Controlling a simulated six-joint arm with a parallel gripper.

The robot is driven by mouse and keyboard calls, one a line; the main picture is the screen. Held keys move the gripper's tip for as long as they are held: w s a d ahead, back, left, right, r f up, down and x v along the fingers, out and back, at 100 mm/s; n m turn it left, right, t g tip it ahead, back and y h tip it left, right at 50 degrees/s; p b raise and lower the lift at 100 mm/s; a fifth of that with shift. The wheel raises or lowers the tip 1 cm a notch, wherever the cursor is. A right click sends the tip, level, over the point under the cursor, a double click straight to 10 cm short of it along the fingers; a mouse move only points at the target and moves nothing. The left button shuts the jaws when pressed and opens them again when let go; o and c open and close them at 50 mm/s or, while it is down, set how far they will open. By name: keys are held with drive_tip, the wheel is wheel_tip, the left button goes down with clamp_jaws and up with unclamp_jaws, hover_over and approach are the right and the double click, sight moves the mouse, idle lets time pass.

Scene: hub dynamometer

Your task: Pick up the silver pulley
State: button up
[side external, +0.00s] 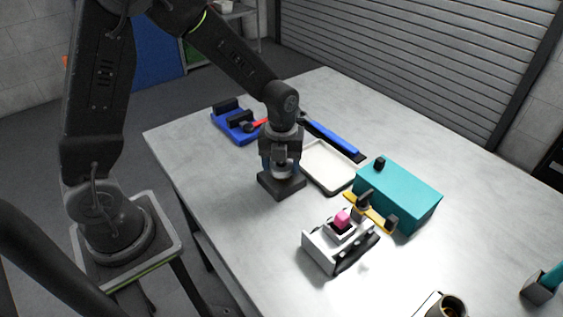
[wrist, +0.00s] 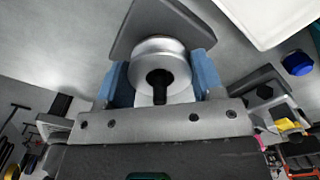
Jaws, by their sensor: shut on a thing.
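The silver pulley (wrist: 160,48) is a shiny round part with a dark shaft or hole at its centre, between the two blue fingertips of my gripper (wrist: 160,77) in the wrist view. My gripper is shut on it. In the side view the pulley (side external: 284,172) shows partly below my gripper (side external: 280,165), just above or on a dark square block (side external: 282,190). I cannot tell whether the pulley touches the block. Part of the pulley is hidden by the fingers.
A white tray (side external: 329,183) lies right behind the block. A teal box (side external: 410,195), a yellow piece (side external: 369,214) and a grey fixture with a pink top (side external: 324,250) stand to the right. A blue fixture (side external: 238,132) stands behind. The table's front left is clear.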

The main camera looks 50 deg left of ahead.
drive_tip(key=shift+r, duration=4)
